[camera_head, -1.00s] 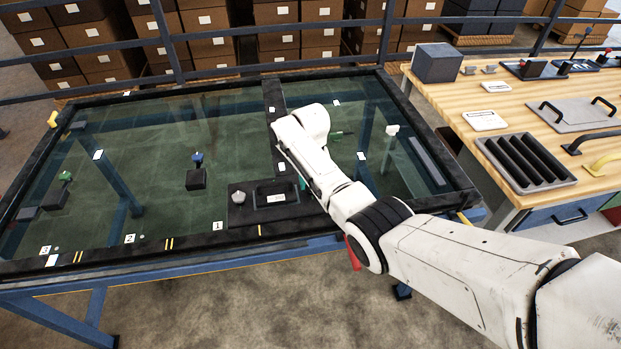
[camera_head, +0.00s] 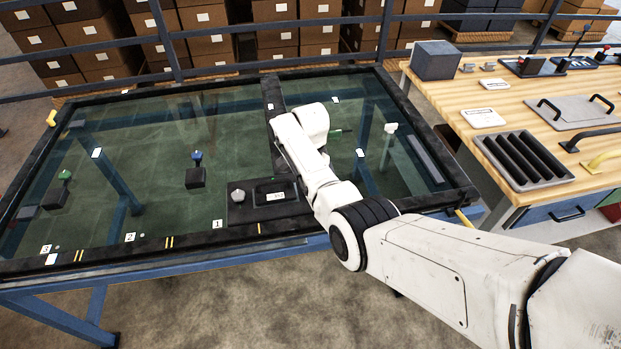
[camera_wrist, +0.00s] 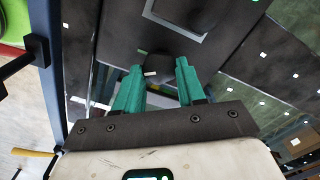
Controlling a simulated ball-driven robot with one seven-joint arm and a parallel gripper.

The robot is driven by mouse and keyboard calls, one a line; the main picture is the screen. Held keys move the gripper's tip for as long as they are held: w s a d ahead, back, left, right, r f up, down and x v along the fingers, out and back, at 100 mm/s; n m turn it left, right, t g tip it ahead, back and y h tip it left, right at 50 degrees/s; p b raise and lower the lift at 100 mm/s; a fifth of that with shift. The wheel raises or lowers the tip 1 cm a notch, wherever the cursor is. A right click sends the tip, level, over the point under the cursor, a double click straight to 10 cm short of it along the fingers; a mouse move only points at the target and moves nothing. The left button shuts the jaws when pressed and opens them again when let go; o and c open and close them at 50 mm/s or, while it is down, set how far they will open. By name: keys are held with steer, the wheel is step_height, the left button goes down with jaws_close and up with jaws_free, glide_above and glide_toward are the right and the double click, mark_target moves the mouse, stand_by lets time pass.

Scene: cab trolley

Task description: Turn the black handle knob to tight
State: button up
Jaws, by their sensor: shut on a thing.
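In the wrist view the black handle knob (camera_wrist: 158,60), with a small white mark, sits between the two teal fingers of my gripper (camera_wrist: 160,72). My gripper is shut on it. The knob is on a dark panel (camera_wrist: 115,28) next to a grey-framed recess. The panel lies at the front of the glass-topped table (camera_head: 238,214), with a small display (camera_head: 275,196) and a grey knob (camera_head: 237,196). I cannot read the knob's tightness.
Black blocks with a blue knob (camera_head: 197,157) and a green knob (camera_head: 65,175) stand on the glass to the left. A wooden bench (camera_head: 450,95) with a ribbed tray (camera_head: 525,160) and handles stands at the right. Rails and boxes are behind the table.

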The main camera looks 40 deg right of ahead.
steer(key=m, duration=0.6)
steer(key=shift+r+m, duration=0.1)
steer(key=shift+m, duration=0.2)
steer(key=shift+b, duration=0.3)
steer(key=o, duration=1.1)
steer(key=shift+s, duration=0.1)
steer(key=shift+c, duration=0.2)
step_height(320, 180, up, 11)
steer(key=shift+b, duration=0.3)
steer(key=shift+f, duration=0.2)
